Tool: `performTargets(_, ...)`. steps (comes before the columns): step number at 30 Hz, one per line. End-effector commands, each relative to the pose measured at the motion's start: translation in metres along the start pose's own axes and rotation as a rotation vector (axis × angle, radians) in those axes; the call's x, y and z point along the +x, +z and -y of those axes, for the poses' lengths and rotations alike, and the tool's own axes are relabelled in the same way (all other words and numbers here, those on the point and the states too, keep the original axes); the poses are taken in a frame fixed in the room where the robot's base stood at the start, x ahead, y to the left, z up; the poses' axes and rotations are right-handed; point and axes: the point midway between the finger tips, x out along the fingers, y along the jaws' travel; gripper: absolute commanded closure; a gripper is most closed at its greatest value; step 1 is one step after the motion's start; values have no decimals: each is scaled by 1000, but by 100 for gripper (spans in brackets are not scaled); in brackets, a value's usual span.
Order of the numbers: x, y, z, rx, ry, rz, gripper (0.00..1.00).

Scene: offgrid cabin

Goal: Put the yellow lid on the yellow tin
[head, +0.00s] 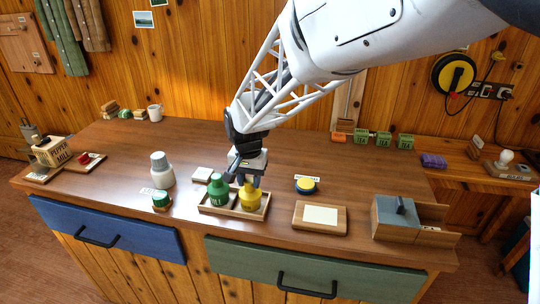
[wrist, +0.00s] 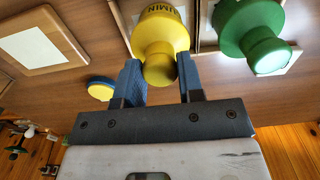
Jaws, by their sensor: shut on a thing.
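A yellow rounded piece with a narrow knob-like top (head: 249,197) stands in a shallow wooden tray (head: 232,214). In the wrist view the yellow piece (wrist: 160,40) shows dark letters reading "UMIN". My gripper (head: 246,172) points down over it; the wrist view shows the fingers (wrist: 162,82) shut around its narrow top. I cannot tell whether that top is a separate lid. A low round piece (head: 306,185), yellow on top with a blue side, lies right of the tray. It also shows in the wrist view (wrist: 101,88), apart from my gripper.
A similar green piece (head: 217,188) stands close left in the tray. A low green round piece (head: 161,201) and a grey bottle (head: 161,169) are further left. The counter's back middle is mostly clear.

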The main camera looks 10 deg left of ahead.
Motion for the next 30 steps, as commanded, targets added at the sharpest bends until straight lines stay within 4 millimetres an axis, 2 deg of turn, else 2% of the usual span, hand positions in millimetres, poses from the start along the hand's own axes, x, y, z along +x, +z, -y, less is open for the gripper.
performTargets(5,1,0,0,0,0,0,92)
performTargets(6,1,0,0,0,0,0,64)
performTargets(12,1,0,0,0,0,0,35)
performTargets(17,1,0,0,0,0,0,35)
performTargets(23,1,0,0,0,0,0,8)
performTargets(24,1,0,0,0,0,0,6)
performTargets(30,1,0,0,0,0,0,6)
